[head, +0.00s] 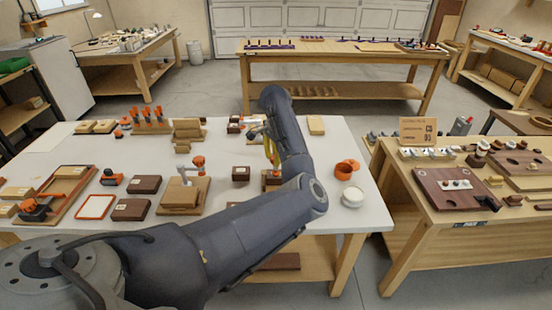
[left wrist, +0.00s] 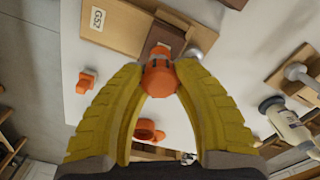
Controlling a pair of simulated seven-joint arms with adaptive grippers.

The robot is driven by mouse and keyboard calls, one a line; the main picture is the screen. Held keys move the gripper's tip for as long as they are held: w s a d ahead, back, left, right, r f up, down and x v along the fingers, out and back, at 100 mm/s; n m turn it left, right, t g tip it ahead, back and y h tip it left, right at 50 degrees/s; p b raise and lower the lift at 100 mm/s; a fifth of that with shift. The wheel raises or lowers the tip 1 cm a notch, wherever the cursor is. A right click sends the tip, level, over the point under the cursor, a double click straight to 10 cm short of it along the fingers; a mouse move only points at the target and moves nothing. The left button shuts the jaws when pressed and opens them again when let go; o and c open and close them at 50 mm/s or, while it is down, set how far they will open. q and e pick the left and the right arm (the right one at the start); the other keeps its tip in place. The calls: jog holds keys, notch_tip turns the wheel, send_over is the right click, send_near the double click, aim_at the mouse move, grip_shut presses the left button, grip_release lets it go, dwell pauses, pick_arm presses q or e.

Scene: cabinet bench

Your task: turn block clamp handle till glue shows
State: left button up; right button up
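The block clamp has an orange handle (left wrist: 159,77), which sits between my left gripper's yellow fingertips in the left wrist view. Both fingers appear to touch its sides. A dark brown block (left wrist: 165,38) and a tan board (left wrist: 118,22) labelled G52 lie beyond the handle. In the head view my left gripper (head: 272,152) points down over a dark block (head: 272,181) on the white table, partly hidden by my arm. No glue can be made out at the block's joint. My right gripper is in neither view.
Another clamp with an orange handle (head: 198,162) stands on a tan block to the left. An orange cup (head: 343,172) and a white bowl (head: 352,196) stand to the right. Dark blocks and an orange-rimmed tray (head: 95,207) are at the left of the white table (head: 330,215).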

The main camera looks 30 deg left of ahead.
pick_arm(q)
grip_shut()
jog(key=shift+m, duration=3.1)
jog(key=o, duration=0.9)
grip_release()
jog(key=shift+c, duration=0.2)
notch_tip(320, 180, up, 12)
